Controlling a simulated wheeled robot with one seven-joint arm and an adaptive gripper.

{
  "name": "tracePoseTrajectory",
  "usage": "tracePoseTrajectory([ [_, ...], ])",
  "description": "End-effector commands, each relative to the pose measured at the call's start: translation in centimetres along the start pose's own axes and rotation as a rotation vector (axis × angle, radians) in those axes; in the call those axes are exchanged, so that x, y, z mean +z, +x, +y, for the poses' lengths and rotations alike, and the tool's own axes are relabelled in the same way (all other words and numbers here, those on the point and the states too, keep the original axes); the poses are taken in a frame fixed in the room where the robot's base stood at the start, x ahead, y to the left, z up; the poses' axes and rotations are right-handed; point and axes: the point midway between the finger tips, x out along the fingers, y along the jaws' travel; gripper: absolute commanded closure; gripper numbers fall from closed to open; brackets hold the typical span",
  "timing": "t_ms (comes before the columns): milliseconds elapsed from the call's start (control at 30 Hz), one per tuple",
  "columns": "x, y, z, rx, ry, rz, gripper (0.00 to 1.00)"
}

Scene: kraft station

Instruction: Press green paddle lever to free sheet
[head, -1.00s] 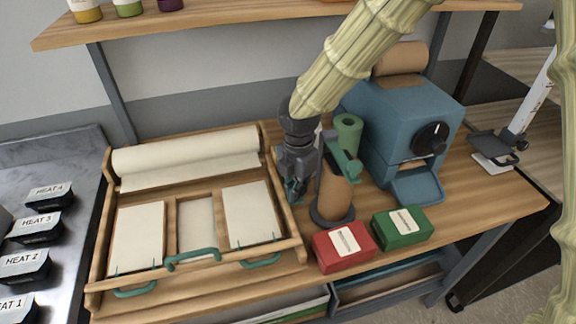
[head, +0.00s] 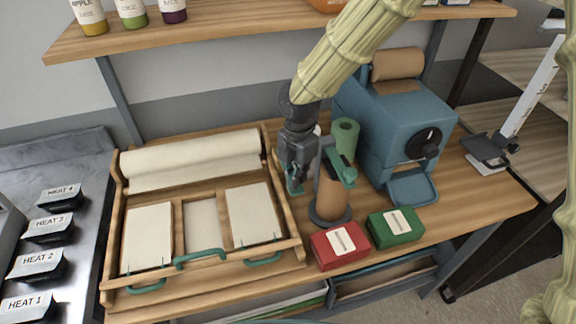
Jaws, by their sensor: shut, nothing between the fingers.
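A green paddle lever (head: 346,173) sits at the top of a grey stand that holds an upright brown kraft roll (head: 329,198). My gripper (head: 295,186) is dark grey and points down just left of the roll and the lever. Its fingers are shut with nothing between them. It overlaps part of the stand in the picture, and I cannot tell whether it touches the stand or the lever.
A blue machine (head: 400,130) with a kraft roll on top stands behind right. A green roll (head: 345,138) stands behind the lever. Red (head: 339,246) and green (head: 396,227) boxes lie in front. A wooden frame (head: 282,195) with white sheets is at left.

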Motion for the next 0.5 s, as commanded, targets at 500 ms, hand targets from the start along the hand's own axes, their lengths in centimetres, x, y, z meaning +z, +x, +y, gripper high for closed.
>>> tracePoseTrajectory([
  [500, 0.0, -3.5, 0.0, 0.000, 0.000, 0.000, 1.00],
])
